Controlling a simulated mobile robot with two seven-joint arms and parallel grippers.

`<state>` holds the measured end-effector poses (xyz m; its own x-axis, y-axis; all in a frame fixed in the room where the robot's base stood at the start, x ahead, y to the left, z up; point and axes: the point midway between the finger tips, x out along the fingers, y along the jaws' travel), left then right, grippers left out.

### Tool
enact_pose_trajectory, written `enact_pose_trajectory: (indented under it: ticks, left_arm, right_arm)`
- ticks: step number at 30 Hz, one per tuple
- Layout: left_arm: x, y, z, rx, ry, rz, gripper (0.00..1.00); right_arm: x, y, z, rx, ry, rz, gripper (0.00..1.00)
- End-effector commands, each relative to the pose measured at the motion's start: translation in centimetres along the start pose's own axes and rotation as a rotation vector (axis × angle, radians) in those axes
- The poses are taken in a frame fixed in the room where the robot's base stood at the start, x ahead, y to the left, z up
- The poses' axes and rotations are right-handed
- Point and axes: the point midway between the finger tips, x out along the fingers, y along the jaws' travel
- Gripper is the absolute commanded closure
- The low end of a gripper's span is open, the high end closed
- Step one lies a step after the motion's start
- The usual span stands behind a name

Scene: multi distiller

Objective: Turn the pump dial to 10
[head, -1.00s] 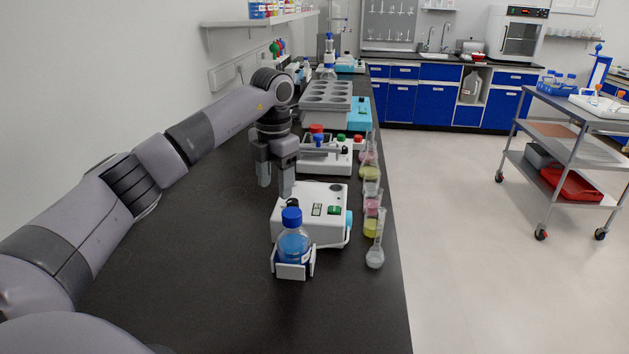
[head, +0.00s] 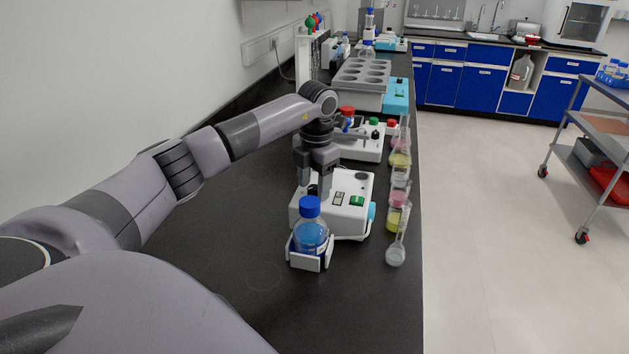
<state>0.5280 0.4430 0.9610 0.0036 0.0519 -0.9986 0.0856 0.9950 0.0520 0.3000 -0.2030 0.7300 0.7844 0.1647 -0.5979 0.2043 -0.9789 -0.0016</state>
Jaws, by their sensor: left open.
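A white boxy device (head: 349,211), apparently the pump, stands on the black bench behind a blue-capped bottle. Its top carries a dark round part (head: 364,175), a small display (head: 338,198) and a green switch (head: 357,201). A light-blue round part (head: 371,212) sits on its right side. I cannot tell which round part is the dial, nor read any number. My left gripper (head: 314,192) is open and empty, fingers pointing down at the device's left rear part, partly covering it. I cannot tell if it touches. My right gripper is not in view.
The bottle of blue liquid (head: 311,238) stands in a white holder at the device's front left. Several flasks (head: 397,220) line the bench's right edge. Another white device (head: 362,148) and a grey block with round wells (head: 361,77) stand behind. The front bench is clear.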

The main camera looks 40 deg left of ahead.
Motion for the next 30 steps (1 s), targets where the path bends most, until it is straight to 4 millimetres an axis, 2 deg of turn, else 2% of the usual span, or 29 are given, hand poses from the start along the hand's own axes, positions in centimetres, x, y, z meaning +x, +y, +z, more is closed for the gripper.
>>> enact_pose_trajectory:
  ticks: [7, 8, 12, 13, 23, 30]
  left_arm:
    - [0.13, -0.01, 0.03, 0.000, -0.001, 0.000, 0.44]
    - [0.13, -0.01, 0.03, 0.000, -0.001, 0.000, 0.50]
    - [0.11, -0.01, 0.03, 0.000, -0.001, 0.000, 0.96]
    - [0.10, -0.01, 0.03, 0.000, -0.001, 0.000, 1.00]
    - [-0.01, 0.03, 0.04, 0.038, -0.004, 0.001, 1.00]
    - [-0.12, 0.03, 0.05, 0.177, -0.011, 0.001, 1.00]
  right_arm:
    - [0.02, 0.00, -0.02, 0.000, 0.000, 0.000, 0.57]
    - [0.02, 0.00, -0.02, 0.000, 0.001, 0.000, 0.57]
    - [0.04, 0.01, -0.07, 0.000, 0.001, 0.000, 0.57]
    - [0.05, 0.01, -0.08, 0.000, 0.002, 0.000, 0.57]
    - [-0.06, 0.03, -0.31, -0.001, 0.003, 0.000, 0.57]
    - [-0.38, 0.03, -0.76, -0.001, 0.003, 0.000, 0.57]
